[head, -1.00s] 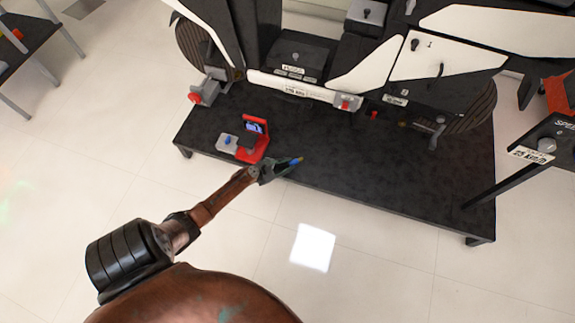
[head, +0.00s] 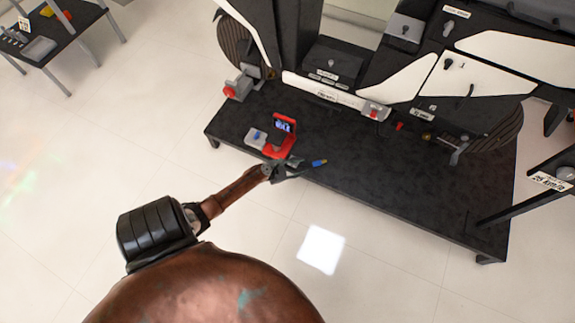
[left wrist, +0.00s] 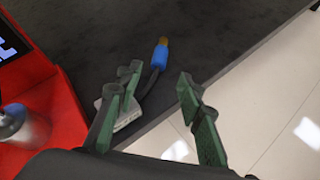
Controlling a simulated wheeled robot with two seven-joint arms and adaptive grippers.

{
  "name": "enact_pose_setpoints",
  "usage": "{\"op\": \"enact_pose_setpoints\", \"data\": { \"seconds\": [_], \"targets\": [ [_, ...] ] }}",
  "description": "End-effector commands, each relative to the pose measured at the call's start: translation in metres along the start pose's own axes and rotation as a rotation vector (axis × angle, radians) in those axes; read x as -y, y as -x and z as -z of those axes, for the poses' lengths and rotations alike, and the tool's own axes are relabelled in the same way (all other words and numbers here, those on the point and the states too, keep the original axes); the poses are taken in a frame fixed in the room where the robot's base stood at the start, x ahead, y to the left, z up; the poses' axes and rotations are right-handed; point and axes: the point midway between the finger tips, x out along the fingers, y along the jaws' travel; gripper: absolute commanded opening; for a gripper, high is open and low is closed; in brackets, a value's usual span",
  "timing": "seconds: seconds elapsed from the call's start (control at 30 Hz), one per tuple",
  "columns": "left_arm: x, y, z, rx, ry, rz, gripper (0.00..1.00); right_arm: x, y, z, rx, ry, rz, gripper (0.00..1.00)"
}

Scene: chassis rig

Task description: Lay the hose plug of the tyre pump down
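The hose plug (head: 319,162), blue with an orange-brown tip, lies on the dark platform just beyond my left gripper (head: 300,168). In the left wrist view the plug (left wrist: 160,54) is ahead of the open green fingers (left wrist: 158,79), apart from both. Its dark hose runs back towards the left finger, which hides part of it. The red tyre pump (head: 281,150) with a lit screen stands left of the plug; its red body (left wrist: 58,105) also shows at the left of the wrist view. My right gripper is not in view.
The platform (head: 360,190) is clear right of the plug, and its front edge is close to my left gripper. The bike-like rig (head: 345,95) stands behind. A grey block with a blue knob (head: 256,136) sits beside the pump. A small table (head: 75,20) is at far left.

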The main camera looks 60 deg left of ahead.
Motion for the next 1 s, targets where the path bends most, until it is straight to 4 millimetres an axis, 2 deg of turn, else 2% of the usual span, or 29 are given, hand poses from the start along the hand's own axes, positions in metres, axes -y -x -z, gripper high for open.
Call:
{"op": "enact_pose_setpoints", "data": {
  "seconds": [0.03, 0.1, 0.3, 0.5, 0.77, 0.87, 0.97, 1.0],
  "targets": [
    [-0.002, 0.012, -0.005, 0.004, 0.001, -0.002, 0.35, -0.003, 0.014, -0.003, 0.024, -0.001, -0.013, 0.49],
    [-0.002, 0.023, -0.005, 0.004, 0.001, -0.002, 0.35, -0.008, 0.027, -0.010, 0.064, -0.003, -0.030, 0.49],
    [-0.001, 0.046, -0.003, 0.003, 0.001, -0.001, 0.35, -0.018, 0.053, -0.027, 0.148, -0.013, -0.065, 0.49],
    [0.000, 0.055, -0.001, 0.002, 0.001, -0.001, 0.35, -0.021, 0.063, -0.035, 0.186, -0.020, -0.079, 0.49],
    [0.002, 0.056, 0.000, 0.001, -0.009, 0.004, 0.35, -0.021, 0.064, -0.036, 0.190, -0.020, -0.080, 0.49],
    [0.025, 0.065, 0.002, -0.005, -0.116, 0.063, 0.35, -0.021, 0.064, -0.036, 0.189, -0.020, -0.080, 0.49],
    [0.081, 0.089, 0.006, -0.009, -0.390, 0.207, 0.35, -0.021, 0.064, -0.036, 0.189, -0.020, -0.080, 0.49],
    [0.110, 0.105, 0.008, -0.005, -0.543, 0.286, 0.35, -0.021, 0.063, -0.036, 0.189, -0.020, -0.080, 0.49]
  ]
}}
